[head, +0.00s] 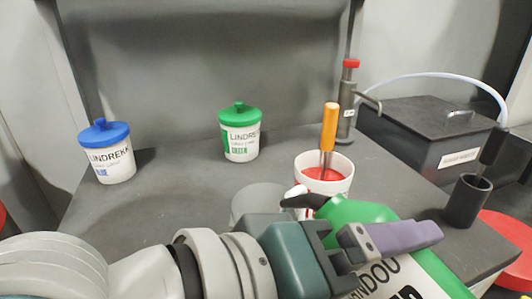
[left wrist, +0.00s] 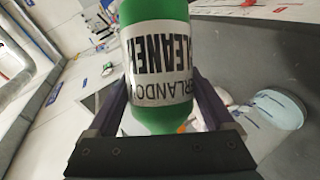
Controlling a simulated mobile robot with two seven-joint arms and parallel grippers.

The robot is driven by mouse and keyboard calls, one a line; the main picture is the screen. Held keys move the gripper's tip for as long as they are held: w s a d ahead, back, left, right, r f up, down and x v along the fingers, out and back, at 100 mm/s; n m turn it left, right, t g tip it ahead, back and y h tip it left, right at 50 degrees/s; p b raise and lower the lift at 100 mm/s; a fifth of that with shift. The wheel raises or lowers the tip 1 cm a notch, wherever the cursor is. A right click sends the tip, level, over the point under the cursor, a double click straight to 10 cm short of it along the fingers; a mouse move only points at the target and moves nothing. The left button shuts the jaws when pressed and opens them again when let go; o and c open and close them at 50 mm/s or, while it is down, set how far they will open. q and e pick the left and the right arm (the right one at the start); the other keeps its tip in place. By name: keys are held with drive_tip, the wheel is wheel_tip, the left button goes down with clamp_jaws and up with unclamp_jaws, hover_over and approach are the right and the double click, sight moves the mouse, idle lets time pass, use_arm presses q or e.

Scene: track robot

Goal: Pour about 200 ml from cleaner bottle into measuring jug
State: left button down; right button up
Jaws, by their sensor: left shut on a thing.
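The green cleaner bottle (head: 352,211) with a white label lies tilted in my left gripper (head: 385,240), its black spout pointing left. My left gripper is shut on the bottle's body; in the left wrist view the bottle (left wrist: 158,95) sits between the fingers (left wrist: 160,118). A translucent grey vessel, seemingly the measuring jug (head: 256,200), stands on the bench just left of the spout, partly hidden by my arm. A clear vessel with blue marks (left wrist: 279,108), seemingly the same jug, shows in the left wrist view. No liquid stream is visible. My right gripper is not in view.
A white mug (head: 341,185) with red contents and an orange-handled tool (head: 329,127) stands close behind the bottle. Blue-lidded (head: 115,165) and green-lidded (head: 241,143) tubs stand further back. A dark box (head: 420,135) and black holder (head: 466,203) are at right.

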use_arm(q)
drive_tip(key=shift+r+n, duration=0.3)
drive_tip(key=shift+r, duration=0.15)
idle(3.5)
drive_tip(key=shift+w+r+h, duration=0.15)
drive_tip(key=shift+h, duration=0.15)
idle(1.0)
